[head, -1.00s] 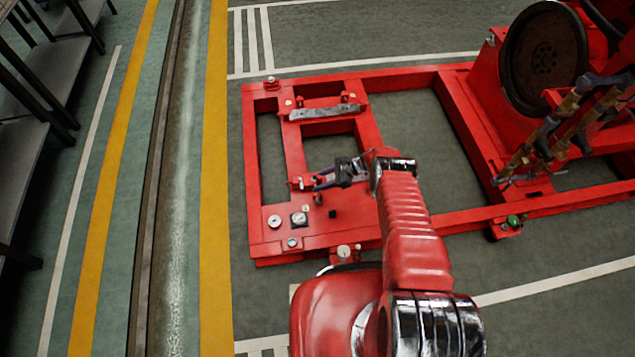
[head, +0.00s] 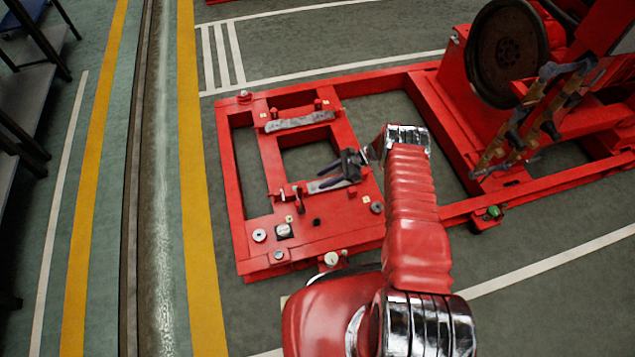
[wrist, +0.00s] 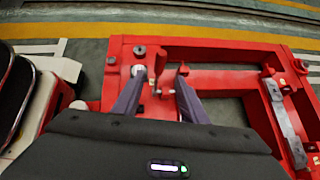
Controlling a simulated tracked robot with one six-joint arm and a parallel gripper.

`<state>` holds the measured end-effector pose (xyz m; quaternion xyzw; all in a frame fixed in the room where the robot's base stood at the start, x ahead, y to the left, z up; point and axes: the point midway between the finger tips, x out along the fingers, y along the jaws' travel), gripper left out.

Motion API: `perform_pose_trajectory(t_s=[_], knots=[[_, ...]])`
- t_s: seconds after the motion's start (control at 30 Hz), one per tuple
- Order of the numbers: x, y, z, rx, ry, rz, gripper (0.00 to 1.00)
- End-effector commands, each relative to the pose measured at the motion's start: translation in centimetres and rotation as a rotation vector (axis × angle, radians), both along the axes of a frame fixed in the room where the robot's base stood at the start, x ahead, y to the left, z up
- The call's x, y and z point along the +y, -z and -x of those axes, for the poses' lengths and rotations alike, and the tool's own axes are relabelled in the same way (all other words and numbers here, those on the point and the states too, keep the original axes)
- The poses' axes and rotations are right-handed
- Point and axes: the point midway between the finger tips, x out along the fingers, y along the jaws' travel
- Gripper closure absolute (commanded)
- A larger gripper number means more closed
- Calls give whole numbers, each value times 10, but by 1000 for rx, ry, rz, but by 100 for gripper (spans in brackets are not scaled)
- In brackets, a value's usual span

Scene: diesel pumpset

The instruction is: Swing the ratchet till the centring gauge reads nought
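A small gauge with a white dial (head: 284,231) sits on the near left corner plate of the red frame; its reading is too small to tell. In the wrist view the gauge (wrist: 139,70) is partly hidden behind the left fingertip. A thin upright red lever (head: 299,198), perhaps the ratchet, stands just behind the gauge. My gripper (head: 322,178) is over the frame, right of the lever. Its fingers (wrist: 159,84) are apart, with nothing clearly held between them.
The red frame (head: 395,238) lies on the green floor. A grey bar (head: 300,121) crosses its left end at the back. Small round discs (head: 259,235) sit near the gauge. An engine with a dark flywheel (head: 507,50) stands at the right.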

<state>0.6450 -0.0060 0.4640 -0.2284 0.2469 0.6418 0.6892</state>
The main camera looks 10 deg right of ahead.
Motion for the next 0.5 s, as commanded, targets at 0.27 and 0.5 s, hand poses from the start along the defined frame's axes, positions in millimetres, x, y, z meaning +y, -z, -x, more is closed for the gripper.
perform_pose_trajectory(t_s=[0.27, 0.5], knots=[[-5, -4, 1, 1, -1, 0, 61], [-5, -7, -1, -4, -5, 3, 71]])
